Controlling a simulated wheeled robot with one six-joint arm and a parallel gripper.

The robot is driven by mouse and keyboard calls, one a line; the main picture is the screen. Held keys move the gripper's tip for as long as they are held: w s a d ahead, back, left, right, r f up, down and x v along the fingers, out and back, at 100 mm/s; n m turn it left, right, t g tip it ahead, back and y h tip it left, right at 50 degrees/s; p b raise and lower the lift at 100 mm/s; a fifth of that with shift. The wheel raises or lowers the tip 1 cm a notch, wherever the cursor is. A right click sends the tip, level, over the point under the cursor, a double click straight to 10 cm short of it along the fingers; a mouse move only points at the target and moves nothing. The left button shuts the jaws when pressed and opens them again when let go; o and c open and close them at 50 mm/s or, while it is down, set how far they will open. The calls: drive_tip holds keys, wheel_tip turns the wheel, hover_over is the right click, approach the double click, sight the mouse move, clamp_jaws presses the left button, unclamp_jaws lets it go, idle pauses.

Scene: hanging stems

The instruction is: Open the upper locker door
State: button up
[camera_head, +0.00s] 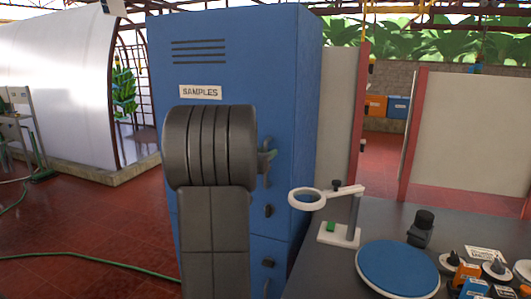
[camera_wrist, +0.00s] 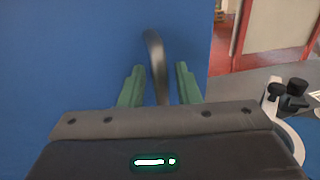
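The blue locker (camera_head: 265,60) stands upright in the head view. Its upper door (camera_head: 200,72) has vent slots and a "SAMPLES" label (camera_head: 200,92), and looks closed. My dark arm hides much of the door's middle. A grey upright handle (camera_wrist: 155,55) stands out from the blue door in the wrist view. My gripper (camera_wrist: 160,82) has its two green fingers on either side of this handle. The fingers are apart, with a visible gap on each side of the handle.
A dark table at the right holds a magnifier stand (camera_head: 340,232), a blue round plate (camera_head: 397,268) and several small items. The magnifier stands close to the locker's right side. A green hose (camera_head: 100,257) lies on the red tiled floor at the left, which is otherwise mostly free.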

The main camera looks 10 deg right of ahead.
clamp_jaws()
drive_tip(key=shift+s, duration=0.1)
